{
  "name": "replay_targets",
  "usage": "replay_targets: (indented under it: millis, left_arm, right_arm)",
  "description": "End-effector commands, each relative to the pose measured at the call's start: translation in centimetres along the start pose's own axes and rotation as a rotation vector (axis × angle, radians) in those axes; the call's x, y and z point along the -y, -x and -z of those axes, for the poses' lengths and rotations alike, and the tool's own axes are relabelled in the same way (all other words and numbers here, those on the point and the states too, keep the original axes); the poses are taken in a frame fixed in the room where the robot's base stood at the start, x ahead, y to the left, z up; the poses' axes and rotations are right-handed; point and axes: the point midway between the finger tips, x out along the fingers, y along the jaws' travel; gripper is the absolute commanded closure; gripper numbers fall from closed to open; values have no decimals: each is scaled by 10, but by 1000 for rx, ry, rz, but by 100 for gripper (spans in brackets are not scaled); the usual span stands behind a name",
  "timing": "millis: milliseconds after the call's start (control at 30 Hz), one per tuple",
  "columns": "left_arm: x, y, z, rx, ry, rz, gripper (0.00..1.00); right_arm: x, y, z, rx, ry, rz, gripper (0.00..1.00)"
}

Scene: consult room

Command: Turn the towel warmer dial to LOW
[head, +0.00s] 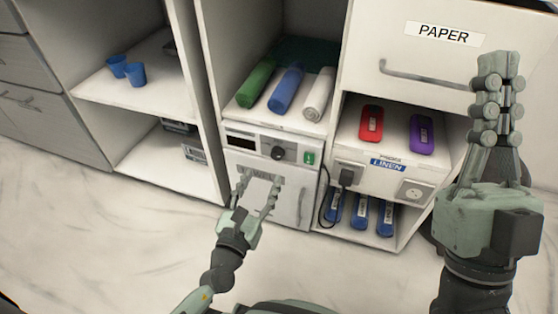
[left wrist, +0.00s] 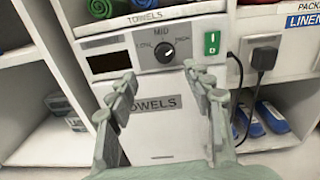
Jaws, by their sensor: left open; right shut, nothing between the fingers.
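The towel warmer (head: 294,203) is a pale cabinet with a door marked TOWELS and a grey control panel. Its round dark dial (head: 278,153) also shows in the left wrist view (left wrist: 164,53), with markings around it: MID above, one at left and one at right, both too small to read surely. I cannot tell the pointer's exact direction. My left gripper (head: 257,187) is open and empty in front of the door, below the dial; its spread fingers (left wrist: 160,76) frame the panel's lower edge. My right gripper (head: 498,62) is shut, empty, raised at the right.
A green switch (left wrist: 211,43) sits right of the dial. A plug and black cord (head: 346,176) hang at the warmer's right. Rolled towels (head: 286,88) lie on the shelf above. Red (head: 371,124) and purple packs lie to the right. The floor (head: 130,225) in front is clear.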

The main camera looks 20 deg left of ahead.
Motion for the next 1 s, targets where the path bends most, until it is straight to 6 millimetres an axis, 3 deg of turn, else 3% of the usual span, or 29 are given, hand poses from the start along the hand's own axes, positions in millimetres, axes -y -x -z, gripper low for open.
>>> replay_targets:
  millis: [100, 533, 933, 1000]
  left_arm:
    - [7, -7, 3, 1, -56, 24, 49]
    - [8, -69, 3, 1, -53, 22, 49]
    - [8, -78, 3, 0, -52, 23, 49]
    - [8, -78, 3, 0, -52, 22, 58]
  right_arm:
    - [1, 0, 11, -44, -5, 0, 100]
    - [0, 2, 17, -85, -2, 0, 100]
    - [0, 2, 19, -98, -1, 0, 100]
    - [0, 2, 19, -98, -1, 0, 100]
